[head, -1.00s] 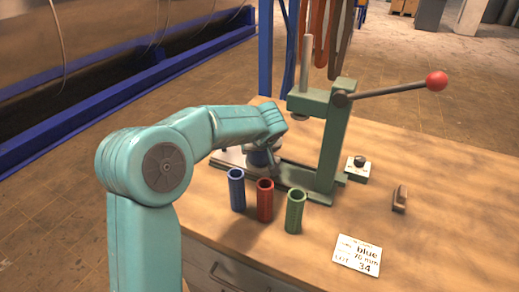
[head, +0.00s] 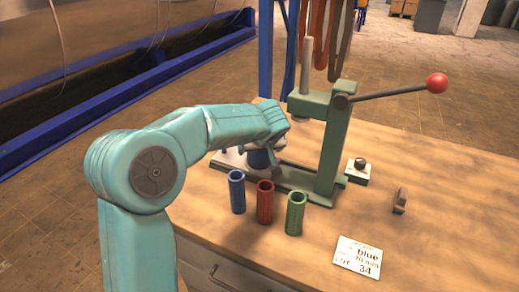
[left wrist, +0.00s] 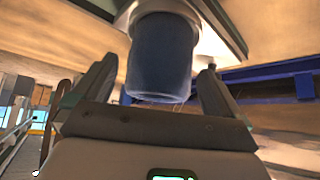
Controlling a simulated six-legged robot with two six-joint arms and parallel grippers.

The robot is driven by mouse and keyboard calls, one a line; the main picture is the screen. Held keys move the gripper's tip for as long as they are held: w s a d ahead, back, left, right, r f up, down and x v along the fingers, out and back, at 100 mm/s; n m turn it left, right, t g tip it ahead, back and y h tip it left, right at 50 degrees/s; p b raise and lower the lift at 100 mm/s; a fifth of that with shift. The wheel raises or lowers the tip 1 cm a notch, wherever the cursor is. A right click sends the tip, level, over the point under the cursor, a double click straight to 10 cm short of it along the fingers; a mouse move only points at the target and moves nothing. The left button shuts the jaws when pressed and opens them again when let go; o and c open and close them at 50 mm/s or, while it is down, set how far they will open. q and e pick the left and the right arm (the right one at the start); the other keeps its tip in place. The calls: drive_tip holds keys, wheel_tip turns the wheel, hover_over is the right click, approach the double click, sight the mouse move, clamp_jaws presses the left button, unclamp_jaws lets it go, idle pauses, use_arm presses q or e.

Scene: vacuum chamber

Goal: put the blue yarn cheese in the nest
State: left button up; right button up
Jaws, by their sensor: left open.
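A dark blue cylinder, which looks like the blue yarn cheese (left wrist: 160,62), fills the middle of the left wrist view. Its far end meets a grey metal ring (left wrist: 122,18), perhaps the nest, on a flat plate; how deep it sits I cannot tell. My left gripper (left wrist: 152,92) is open, with one finger on each side of the cylinder and gaps showing. In the head view the cheese (head: 260,158) shows partly under my left wrist, beside the green press (head: 332,150); the fingers are mostly hidden there. My right gripper is not in view.
Blue (head: 237,192), red (head: 265,202) and green (head: 295,214) hollow tubes stand upright in front of the press. Its lever with a red knob (head: 436,82) reaches right. The table's right side is mostly clear.

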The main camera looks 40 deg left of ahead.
use_arm(q)
drive_tip(key=v, duration=0.9)
drive_tip(key=shift+s+d+r, duration=0.15)
drive_tip(key=shift+d+r, duration=0.05)
drive_tip(key=shift+r, duration=0.05)
